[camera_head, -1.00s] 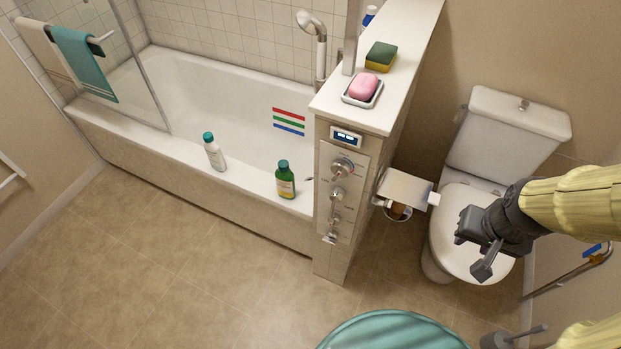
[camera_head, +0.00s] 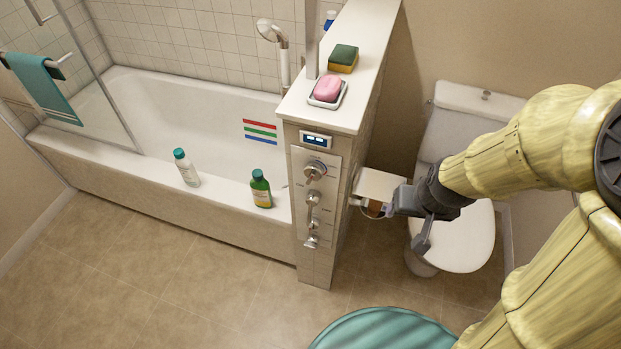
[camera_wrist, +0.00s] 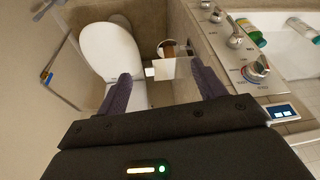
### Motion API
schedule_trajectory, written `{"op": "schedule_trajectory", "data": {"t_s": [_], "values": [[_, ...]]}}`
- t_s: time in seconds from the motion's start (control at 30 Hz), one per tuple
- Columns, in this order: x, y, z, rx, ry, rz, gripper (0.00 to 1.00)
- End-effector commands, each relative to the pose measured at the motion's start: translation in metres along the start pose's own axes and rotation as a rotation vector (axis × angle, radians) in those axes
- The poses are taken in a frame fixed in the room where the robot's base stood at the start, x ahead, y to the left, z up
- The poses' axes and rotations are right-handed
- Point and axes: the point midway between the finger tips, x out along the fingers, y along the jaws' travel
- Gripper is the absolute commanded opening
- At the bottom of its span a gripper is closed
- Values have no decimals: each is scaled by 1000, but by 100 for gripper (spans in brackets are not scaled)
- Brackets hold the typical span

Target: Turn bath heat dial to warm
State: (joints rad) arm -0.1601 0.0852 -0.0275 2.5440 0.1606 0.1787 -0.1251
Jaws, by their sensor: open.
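A steel control panel (camera_head: 313,200) is on the end face of the tiled half wall beside the bath. Its top round dial (camera_head: 314,170) has a coloured scale, with red and blue marks in the wrist view (camera_wrist: 257,70). The labels are too small to read, so I cannot tell its setting or be sure it is the bath heat dial. Several smaller knobs and levers (camera_head: 313,222) sit below it. My gripper (camera_head: 408,220) is open and empty, right of the panel and apart from it. In the wrist view its fingers (camera_wrist: 161,76) are spread, with the dial to their right.
A small display (camera_head: 316,140) sits above the dial. A toilet paper holder (camera_head: 378,185) juts out between panel and gripper. The toilet (camera_head: 468,240) stands behind my gripper. A teal round thing (camera_head: 385,332) is in front. Two bottles (camera_head: 261,190) stand on the bath rim. Floor at left is clear.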

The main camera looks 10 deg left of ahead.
Motion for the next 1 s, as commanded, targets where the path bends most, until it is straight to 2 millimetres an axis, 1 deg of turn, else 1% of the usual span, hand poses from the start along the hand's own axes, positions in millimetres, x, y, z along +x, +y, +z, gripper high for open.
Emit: {"op": "schedule_trajectory", "data": {"t_s": [0.03,0.2,0.3,0.5,0.6,0.77,0.87,1.0], "values": [[15,-18,-5,-40,24,-16,69],[50,-69,-23,-148,137,-28,69],[68,-96,-29,-213,202,-10,69],[99,-143,-30,-352,332,76,69],[111,-163,-25,-429,399,141,69],[122,-191,-13,-560,511,273,69],[124,-206,-3,-647,587,373,69],[120,-226,16,-769,697,528,69]]}}
